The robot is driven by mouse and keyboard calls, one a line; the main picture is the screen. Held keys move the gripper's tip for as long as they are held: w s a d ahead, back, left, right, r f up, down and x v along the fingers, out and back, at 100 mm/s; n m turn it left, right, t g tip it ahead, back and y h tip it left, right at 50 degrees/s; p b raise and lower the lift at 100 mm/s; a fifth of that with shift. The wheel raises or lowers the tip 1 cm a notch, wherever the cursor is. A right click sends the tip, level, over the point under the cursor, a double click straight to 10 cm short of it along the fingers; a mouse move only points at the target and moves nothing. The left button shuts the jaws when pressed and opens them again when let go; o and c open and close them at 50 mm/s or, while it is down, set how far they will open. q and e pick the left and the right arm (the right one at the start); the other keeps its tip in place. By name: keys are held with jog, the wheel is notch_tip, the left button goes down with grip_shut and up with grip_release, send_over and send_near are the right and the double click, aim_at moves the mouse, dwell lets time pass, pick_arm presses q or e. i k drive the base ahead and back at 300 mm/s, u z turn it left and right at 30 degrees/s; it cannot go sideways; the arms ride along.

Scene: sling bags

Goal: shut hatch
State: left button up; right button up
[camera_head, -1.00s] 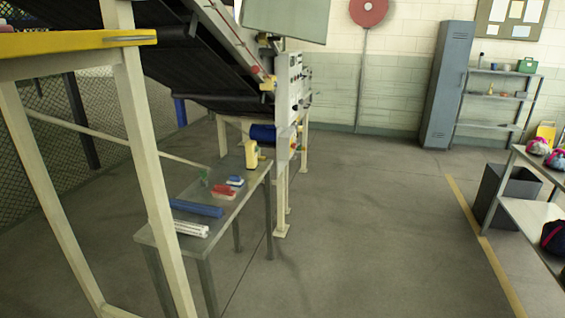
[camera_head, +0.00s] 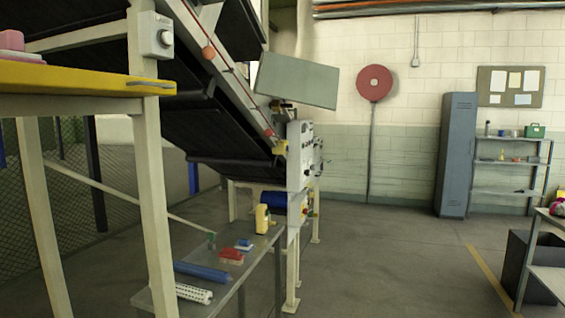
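The panel appears raised clear of the box. Neither of my grippers is in view.
A low metal table (camera_head: 232,270) holds a yellow device (camera_head: 262,218), a blue roll (camera_head: 202,272) and small items. Open floor lies right of the conveyor, towards a blue-grey locker (camera_head: 456,155), shelves and a dark bin (camera_head: 530,268).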

aim_at(287, 78)
jog(key=z, duration=0.6)
jog(key=i, duration=6.1)
jog(key=u, duration=4.75)
jog(key=i, duration=0.45)
jog(key=z, duration=0.25)
